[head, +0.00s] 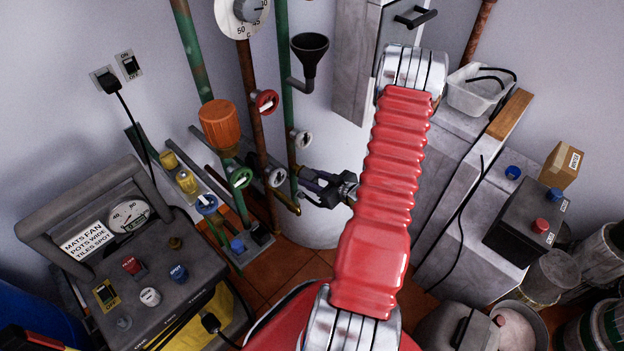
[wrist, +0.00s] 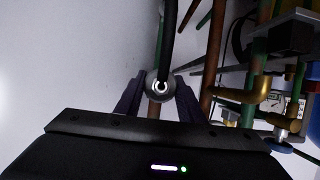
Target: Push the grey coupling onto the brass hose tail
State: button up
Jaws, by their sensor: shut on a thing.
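My gripper (wrist: 160,98) is shut on the grey coupling (wrist: 151,84), which shows end-on between the two dark fingers in the wrist view. A bright ring shows at its middle, and a black hose runs up from it. The brass hose tail (wrist: 252,95) is a bent brass piece to the right of the fingers, apart from the coupling. In the head view, the brass hose tail (head: 291,206) is low beside the pipes, left of my gripper (head: 312,188). The coupling is too small and dark to make out clearly there.
Green and rust-brown pipes with valve wheels (head: 265,102) stand close to the left of my gripper. A black funnel (head: 310,52) is above it. A control cart (head: 130,255) stands at left. A grey bench (head: 465,215) with a black battery (head: 524,228) is at right.

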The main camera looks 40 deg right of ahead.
jog(key=shift+w, duration=0.3)
jog(key=o, duration=1)
jog(key=shift+s, duration=0.15)
jog(key=v, duration=1.3)
jog(key=shift+s+a+r, duration=0.1)
jog(key=shift+s+r, duration=0.05)
jog(key=shift+s, duration=0.05)
